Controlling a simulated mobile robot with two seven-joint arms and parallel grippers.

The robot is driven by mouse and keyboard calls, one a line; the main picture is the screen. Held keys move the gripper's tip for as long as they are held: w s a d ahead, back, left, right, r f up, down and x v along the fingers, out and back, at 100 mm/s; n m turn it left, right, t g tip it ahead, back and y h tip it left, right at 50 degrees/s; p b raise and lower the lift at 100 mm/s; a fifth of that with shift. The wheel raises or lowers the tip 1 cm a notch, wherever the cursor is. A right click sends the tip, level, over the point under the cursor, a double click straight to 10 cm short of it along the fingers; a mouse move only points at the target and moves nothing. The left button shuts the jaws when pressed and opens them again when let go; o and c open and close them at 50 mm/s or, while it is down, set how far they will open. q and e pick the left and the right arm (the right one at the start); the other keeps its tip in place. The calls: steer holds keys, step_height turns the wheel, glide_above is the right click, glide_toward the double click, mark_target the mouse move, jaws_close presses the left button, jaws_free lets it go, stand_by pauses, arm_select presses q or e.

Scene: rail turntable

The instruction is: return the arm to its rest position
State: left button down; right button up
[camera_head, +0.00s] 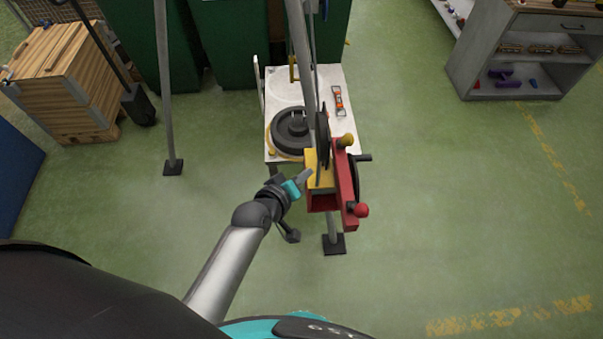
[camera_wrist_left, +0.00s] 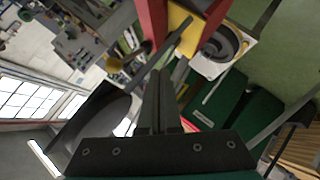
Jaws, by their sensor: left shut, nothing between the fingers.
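My left arm comes up from the bottom left in the head view. Its left gripper (camera_head: 305,175) is shut and empty, close beside the left side of a yellow and red mechanism (camera_head: 347,187) on a grey post. I cannot tell whether the fingertips touch it. In the left wrist view the two dark fingers (camera_wrist_left: 160,85) lie together with nothing between them. The red and yellow parts (camera_wrist_left: 179,22) show just beyond the fingertips. My right gripper is in neither view.
A white table (camera_head: 329,80) with a dark round turntable (camera_head: 290,130) and an orange-and-grey tool (camera_head: 339,101) stands behind the mechanism. A second grey post (camera_head: 166,95), wooden crates (camera_head: 62,75) and a grey shelf (camera_head: 520,60) stand around. Green floor is free at the right.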

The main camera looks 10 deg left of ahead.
arm_select(q)
steer(key=shift+s+a+r, duration=0.15)
steer(key=shift+s+r, duration=0.15)
steer(key=shift+s, duration=0.15)
steer(key=s+a+f+m+g+b, duration=0.15)
steer(key=s+f+b, duration=0.3)
steer(key=f, duration=0.55)
steer(key=s+f+m+g+y+b, duration=0.1)
steer(key=s+f+m+g+b, duration=0.15)
steer(key=s+f, duration=0.55)
steer(key=s+a+f+m+g+b, duration=0.1)
steer(key=s+f+b, duration=0.25)
steer(key=f, duration=0.85)
steer(key=s+a+f+m+g+y+b, duration=0.1)
steer(key=s+a+f+m+g+b, duration=0.1)
steer(key=s+f, duration=0.7)
steer(key=s+a+f+m+g+y+b, duration=0.1)
steer(key=s+a+f+m+g+b, duration=0.2)
steer(key=s+f+b, duration=0.4)
steer(key=s+a+f, duration=0.1)
steer(key=s+f, duration=0.1)
steer(key=s, duration=0.2)
steer(key=shift+a, duration=0.35)
